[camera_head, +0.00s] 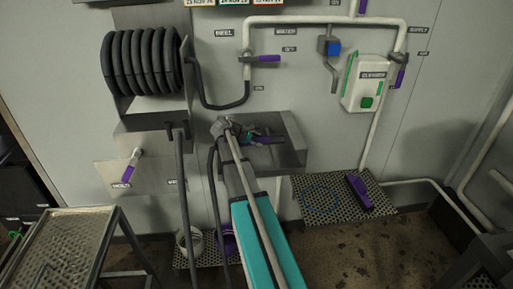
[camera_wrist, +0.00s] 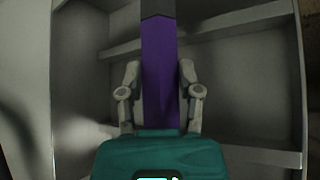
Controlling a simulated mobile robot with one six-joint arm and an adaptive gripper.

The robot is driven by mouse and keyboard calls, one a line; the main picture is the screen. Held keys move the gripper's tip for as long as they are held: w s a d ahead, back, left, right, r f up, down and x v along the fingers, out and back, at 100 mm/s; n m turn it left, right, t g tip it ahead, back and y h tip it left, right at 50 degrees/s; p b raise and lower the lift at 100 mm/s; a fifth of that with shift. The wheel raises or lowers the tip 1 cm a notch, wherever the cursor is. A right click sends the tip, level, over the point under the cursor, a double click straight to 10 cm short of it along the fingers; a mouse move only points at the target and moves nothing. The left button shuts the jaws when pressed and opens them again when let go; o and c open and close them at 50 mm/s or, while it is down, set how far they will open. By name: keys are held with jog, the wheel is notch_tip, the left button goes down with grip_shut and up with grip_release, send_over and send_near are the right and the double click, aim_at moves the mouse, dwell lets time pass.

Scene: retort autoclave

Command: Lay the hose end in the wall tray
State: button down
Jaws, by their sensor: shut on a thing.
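My gripper (camera_wrist: 159,82) is shut on a purple piece, which I take to be the hose end (camera_wrist: 160,55); its far end is dark. In the head view my gripper (camera_head: 257,138) is small and dark, with a bit of purple at it, over the wall tray (camera_head: 291,158). The grey tray is fixed to the wall, and its walls and floor lie behind the purple piece in the wrist view. I cannot tell whether the hose end touches the tray. A dark hose (camera_head: 215,190) hangs down at the tray's left side; its link to the purple piece is hidden.
A hose reel (camera_head: 140,62) with black coils is on the wall at left. Pipes with purple-handled valves (camera_head: 265,59) and a white dispenser (camera_head: 368,83) are above the tray. A perforated shelf (camera_head: 335,208) holds a purple brush-like thing (camera_head: 359,192). A mesh-topped stand (camera_head: 65,250) is at lower left.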

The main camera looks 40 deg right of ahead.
jog(key=shift+w+d+f+b, duration=0.1)
jog(key=shift+w+f+b, duration=0.1)
jog(key=shift+f+b, duration=0.25)
jog(key=shift+w+d+f+b, duration=0.1)
jog(key=shift+w+f+b, duration=0.1)
jog(key=shift+f+b, duration=1.3)
jog(key=shift+f, duration=0.05)
jog(key=shift+f, duration=0.1)
jog(key=shift+c, duration=1.4)
grip_release()
jog(key=shift+a+r+p, duration=0.35)
jog(key=shift+r, duration=0.05)
jog(key=p+v, duration=0.3)
jog(key=v, duration=0.3)
jog(key=shift+a+r+p, duration=0.15)
jog(key=shift+a+p, duration=0.15)
jog(key=shift+a, duration=0.05)
